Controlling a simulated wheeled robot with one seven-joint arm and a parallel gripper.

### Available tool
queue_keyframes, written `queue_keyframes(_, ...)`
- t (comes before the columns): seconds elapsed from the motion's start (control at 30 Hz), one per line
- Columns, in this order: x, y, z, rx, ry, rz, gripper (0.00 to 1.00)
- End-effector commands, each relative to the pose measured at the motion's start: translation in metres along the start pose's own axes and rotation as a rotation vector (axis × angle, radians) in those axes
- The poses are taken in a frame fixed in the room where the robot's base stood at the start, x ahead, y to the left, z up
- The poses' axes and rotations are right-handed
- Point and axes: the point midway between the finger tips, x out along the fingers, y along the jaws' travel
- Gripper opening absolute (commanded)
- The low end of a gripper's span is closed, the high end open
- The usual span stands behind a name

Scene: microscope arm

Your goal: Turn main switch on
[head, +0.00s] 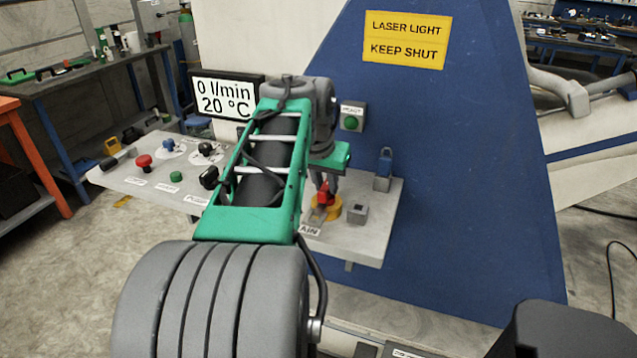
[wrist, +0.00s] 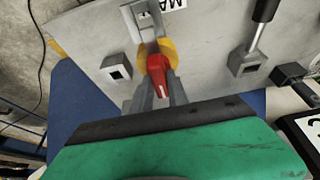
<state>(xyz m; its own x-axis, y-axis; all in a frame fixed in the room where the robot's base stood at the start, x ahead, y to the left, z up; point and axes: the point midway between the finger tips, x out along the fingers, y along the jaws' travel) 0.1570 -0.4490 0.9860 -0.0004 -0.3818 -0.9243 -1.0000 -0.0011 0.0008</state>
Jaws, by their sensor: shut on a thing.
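The main switch is a red knob on a yellow round base (head: 327,209) on a pale grey shelf (head: 384,222). In the wrist view the red knob (wrist: 160,80) has a white mark, and part of the yellow base (wrist: 171,50) shows behind it. My gripper (wrist: 159,92) is shut on the red knob, with one grey finger on each side of it. In the head view my gripper (head: 328,184) comes down onto the knob from above. The label beside the switch is partly cut off or hidden in both views; the knob's exact angle is hard to read.
A grey metal bracket (wrist: 146,25) lies beside the yellow base. The blue panel (head: 450,180) rises behind. A control board (head: 128,178) with several knobs is on the left.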

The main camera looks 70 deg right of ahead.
Motion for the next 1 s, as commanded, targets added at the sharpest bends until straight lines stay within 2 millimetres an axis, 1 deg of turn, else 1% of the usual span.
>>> queue_keyframes(0.27,0.0,0.001,0.0,0.008,0.001,0.002,0.0)
queue_keyframes(0.3,0.0,0.001,0.0,0.007,0.002,0.002,0.21)
queue_keyframes(0.5,0.0,-0.001,0.0,0.002,0.002,0.0,0.38)
queue_keyframes(0.57,0.0,-0.001,0.0,0.001,0.001,0.0,0.42)
queue_keyframes(0.77,0.0,-0.002,0.0,-0.001,0.001,-0.001,0.42)
queue_keyframes(0.83,-0.003,-0.002,0.0,-0.001,0.002,-0.001,0.42)
queue_keyframes(0.93,-0.016,-0.002,-0.001,-0.001,0.005,-0.001,0.42)
queue_keyframes(1.0,-0.031,-0.002,-0.001,0.0,0.006,-0.002,0.42)
